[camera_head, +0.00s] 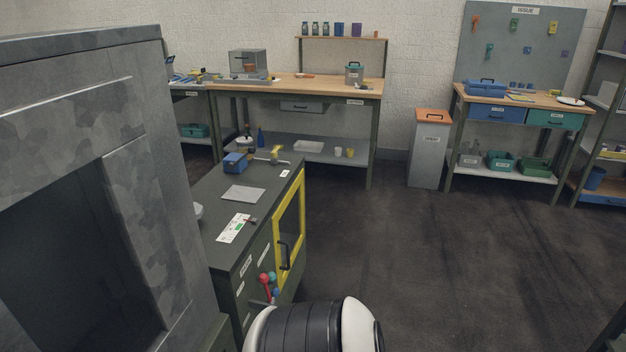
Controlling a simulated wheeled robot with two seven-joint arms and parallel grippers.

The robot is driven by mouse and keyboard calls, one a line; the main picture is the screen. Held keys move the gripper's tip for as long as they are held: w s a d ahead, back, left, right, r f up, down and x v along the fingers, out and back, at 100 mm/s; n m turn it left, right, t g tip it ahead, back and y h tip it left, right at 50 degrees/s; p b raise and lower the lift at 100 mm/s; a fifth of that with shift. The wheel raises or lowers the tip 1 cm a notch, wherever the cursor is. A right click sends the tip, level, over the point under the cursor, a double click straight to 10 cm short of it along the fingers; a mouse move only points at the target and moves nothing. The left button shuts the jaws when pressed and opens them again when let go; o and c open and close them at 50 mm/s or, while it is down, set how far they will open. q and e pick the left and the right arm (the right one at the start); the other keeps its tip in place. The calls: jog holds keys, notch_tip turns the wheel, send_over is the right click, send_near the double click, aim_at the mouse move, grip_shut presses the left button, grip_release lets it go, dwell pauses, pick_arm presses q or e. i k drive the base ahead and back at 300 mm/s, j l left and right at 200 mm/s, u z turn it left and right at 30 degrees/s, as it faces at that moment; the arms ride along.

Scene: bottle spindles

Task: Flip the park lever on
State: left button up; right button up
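Small levers with a red knob (264,279) and teal-blue knobs (273,277) stick out from the near end of the dark cabinet (228,262). I cannot read any label there, so I cannot tell which one is the park lever. On the cabinet top lies a white plate with a green mark (234,228), and a small red-tipped piece (250,221) sits at its right edge. A white and black rounded part at the bottom middle appears to be my arm, close to the knobs in the picture. Neither gripper shows.
A large grey metal housing (120,130) fills the left side. The cabinet has a yellow-framed door (290,226) with a dark handle. A blue box (235,162) and a grey flat plate (243,193) are on its top. The dark floor (420,270) to the right is clear.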

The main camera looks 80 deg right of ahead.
aim_at(263, 279)
jog(key=z, duration=2.2)
jog(key=k+l, duration=0.05)
